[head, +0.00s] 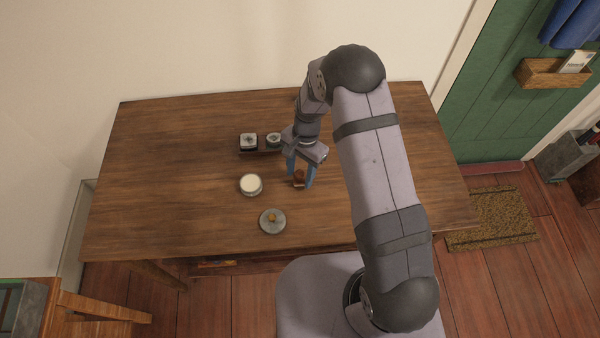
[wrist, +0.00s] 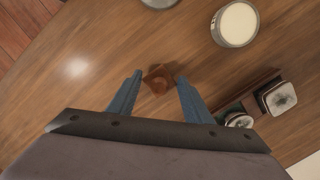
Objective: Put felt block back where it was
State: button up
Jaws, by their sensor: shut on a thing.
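A small brown block (head: 299,176), which I take to be the felt block, is between the blue fingers of my gripper (head: 301,180). In the wrist view the brown block (wrist: 158,79) shows between the fingertips of my gripper (wrist: 157,82), and the gripper is shut on it. It is low over the wooden table or at its surface; I cannot tell whether it touches. In the head view the fingers partly hide it.
A dark narrow tray (head: 262,152) holds a square item (head: 249,140) and a round item (head: 273,139), behind and left of my gripper. The table's left side is clear.

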jog(key=shift+f, duration=0.55)
jog(key=shift+f, duration=0.1)
jog(key=o, duration=1)
notch_tip(320, 180, up, 12)
jog(key=w+d+b, duration=0.1)
jog(key=b, duration=0.2)
jog(key=shift+w+d, duration=0.15)
jog(key=shift+w, duration=0.05)
jog(key=s+d+r+n, duration=0.2)
jog(key=s+d+n, duration=0.2)
jog(key=s, duration=0.5)
jog(key=s+d+r+n+t+h, duration=0.1)
jog(key=s+d+r+n, duration=0.2)
jog(key=s, duration=0.7)
jog(key=shift+s+d+n, duration=0.25)
jog(key=shift+d+n, duration=0.7)
jog(key=shift+n, duration=0.05)
